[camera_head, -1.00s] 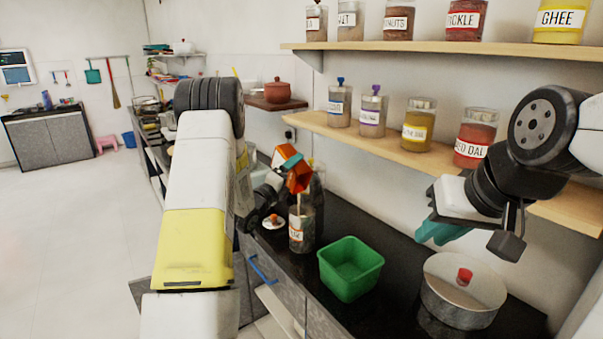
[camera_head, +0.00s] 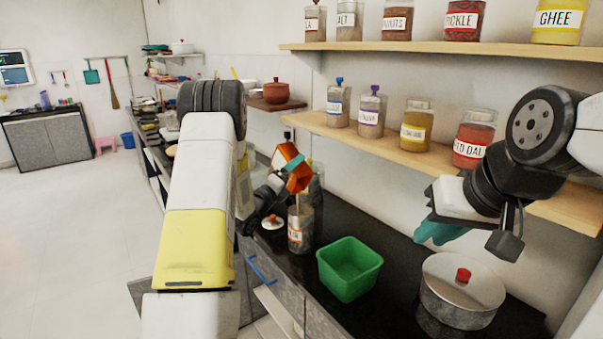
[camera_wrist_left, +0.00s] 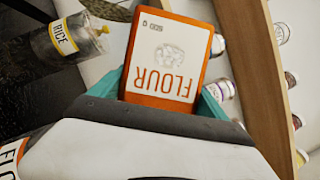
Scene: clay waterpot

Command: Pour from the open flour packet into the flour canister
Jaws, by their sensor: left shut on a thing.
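The orange and white flour packet (camera_head: 292,168) is tilted above the flour canister (camera_head: 300,232), and a thin pale stream shows between them in the head view. My left gripper (camera_wrist_left: 160,92) is shut on the packet, with its teal fingers on both sides of it; the packet's FLOUR label (camera_wrist_left: 165,62) appears upside down in the left wrist view. The canister is a clear jar, standing upright on the black counter with its mouth under the packet. Part of its label shows at the lower left of the left wrist view. My right gripper (camera_head: 440,232) hangs empty above the counter; its fingertips look close together.
A lid with an orange knob (camera_head: 272,222) lies beside the canister. A rice jar (camera_wrist_left: 65,40) stands close behind it. A green bin (camera_head: 350,268) and a steel pot (camera_head: 462,290) stand nearer on the counter (camera_head: 395,255). Shelves with jars run along the wall.

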